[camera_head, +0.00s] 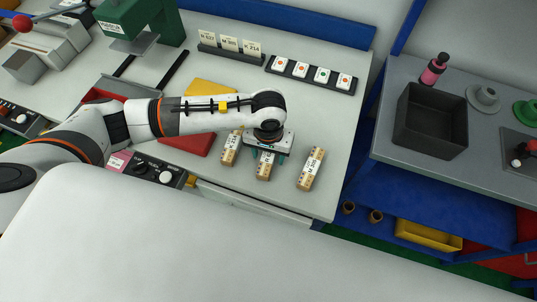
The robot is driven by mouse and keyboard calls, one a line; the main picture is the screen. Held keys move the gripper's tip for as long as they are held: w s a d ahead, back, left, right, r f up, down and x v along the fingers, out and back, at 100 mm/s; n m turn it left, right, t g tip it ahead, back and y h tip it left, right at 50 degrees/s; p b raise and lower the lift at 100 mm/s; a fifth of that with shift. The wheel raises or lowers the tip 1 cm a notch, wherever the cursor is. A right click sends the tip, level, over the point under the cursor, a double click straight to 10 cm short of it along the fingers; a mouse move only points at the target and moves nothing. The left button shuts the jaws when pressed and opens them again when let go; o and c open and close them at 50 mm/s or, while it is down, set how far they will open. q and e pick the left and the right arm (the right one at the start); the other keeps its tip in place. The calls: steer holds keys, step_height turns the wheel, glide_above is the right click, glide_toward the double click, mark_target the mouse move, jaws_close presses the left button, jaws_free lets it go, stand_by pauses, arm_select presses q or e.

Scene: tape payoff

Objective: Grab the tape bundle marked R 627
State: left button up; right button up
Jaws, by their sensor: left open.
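Three tape bundles lie in a row near the front edge of the grey bench: a left one (230,150), a middle one (264,171) and a right one (311,168). Each is tan with a pale printed label. The labels are too small to read surely, so I cannot tell which bundle is R 627. My left gripper (265,157) points down over the middle bundle, open, with a teal finger to each side of it. The gripper body hides the far end of this bundle. I cannot tell whether the fingers touch it. My right gripper is not in view.
Upright cards (229,44) stand at the back, beside a black strip of white buttons (311,74). A green press (140,20) stands back left. A red plate (189,141) lies left of the bundles. A second bench at right holds a dark bin (430,121).

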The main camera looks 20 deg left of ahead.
arm_select(q)
steer(key=c, duration=1.1)
steer(key=shift+r, duration=0.1)
